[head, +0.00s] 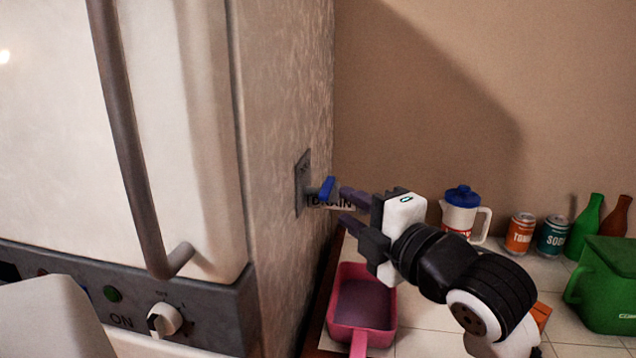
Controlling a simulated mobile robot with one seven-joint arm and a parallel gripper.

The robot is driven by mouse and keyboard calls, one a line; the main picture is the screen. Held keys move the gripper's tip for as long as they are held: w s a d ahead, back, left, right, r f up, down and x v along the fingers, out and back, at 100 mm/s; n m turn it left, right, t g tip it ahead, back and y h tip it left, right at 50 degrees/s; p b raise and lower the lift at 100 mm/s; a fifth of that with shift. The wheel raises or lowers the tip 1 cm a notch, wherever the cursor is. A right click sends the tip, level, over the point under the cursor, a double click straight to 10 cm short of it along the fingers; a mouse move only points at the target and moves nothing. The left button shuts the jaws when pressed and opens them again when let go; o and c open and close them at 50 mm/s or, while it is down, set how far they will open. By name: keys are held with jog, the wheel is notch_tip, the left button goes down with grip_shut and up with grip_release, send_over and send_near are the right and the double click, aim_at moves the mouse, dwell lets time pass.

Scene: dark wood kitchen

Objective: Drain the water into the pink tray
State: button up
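A blue drain lever (326,188) sticks out of a dark metal plate (303,184) on the side of the large white appliance. A partly covered label reading "DRAIN" (318,202) is beside it. My gripper (346,208) is just right of the lever, its fingers apart and pointing left toward the plate. I see nothing between the fingers; whether a fingertip touches the lever I cannot tell. The pink tray (361,337) with a handle sits on the tiled counter below the lever. Part of its right side is near my arm. No water is visible.
The white appliance (180,120) with a long handle, knob (164,319) and green light fills the left. A blue-lidded jug (462,215), cans (521,234), bottles (584,225) and a green container (605,290) stand on the counter at right.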

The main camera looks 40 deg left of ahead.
aim_at(329, 196)
jog(key=p+x, duration=0.2)
jog(key=x, duration=0.7)
grip_shut()
